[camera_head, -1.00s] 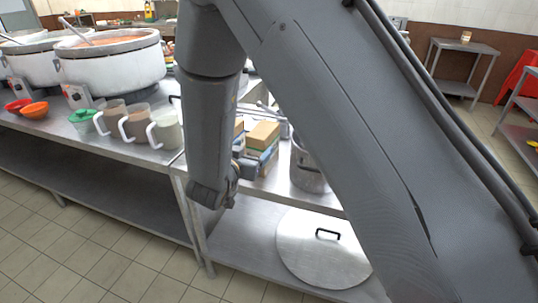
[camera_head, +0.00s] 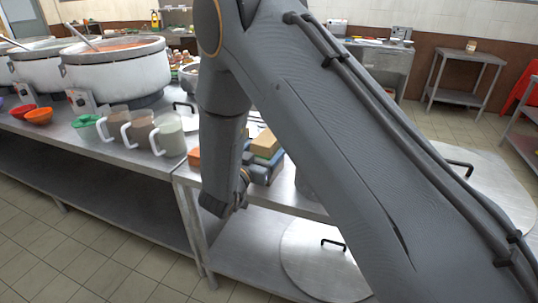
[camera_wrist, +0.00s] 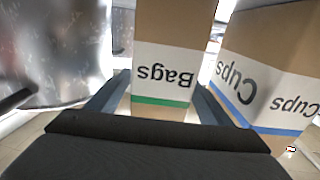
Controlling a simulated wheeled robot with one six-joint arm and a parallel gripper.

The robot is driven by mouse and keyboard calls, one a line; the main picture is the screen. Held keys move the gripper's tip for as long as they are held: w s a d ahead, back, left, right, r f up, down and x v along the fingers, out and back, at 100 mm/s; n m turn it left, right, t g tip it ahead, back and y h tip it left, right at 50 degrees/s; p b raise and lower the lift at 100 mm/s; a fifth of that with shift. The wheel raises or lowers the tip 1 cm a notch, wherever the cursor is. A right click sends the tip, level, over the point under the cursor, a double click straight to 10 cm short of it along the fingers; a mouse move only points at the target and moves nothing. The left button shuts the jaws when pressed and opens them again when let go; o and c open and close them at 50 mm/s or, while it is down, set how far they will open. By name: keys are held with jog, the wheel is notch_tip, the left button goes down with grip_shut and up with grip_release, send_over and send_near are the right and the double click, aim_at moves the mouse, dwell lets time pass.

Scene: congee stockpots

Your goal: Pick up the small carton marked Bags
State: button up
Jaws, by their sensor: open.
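The small carton marked Bags (camera_wrist: 163,65) is brown with a white label and a green stripe, and its lettering is upside down in the wrist view. My gripper (camera_wrist: 157,102) is open, with one finger on each side of this carton's lower part. I cannot tell whether the fingers touch it. In the head view the small cartons (camera_head: 265,145) show in part beside my arm on the steel table; I cannot tell which is Bags. My forearm hides part of that area.
A carton marked Cups (camera_wrist: 270,60), with a blue stripe, stands close to the right finger. A shiny metal pot (camera_wrist: 60,50) is at left. Several mugs (camera_head: 168,138) and large stockpots (camera_head: 115,70) stand left on the counter. A lid (camera_head: 310,270) lies on the lower shelf.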

jog(key=shift+w+d, duration=0.3)
jog(key=shift+w, duration=0.35)
jog(key=c, duration=1.3)
jog(key=shift+r, duration=0.25)
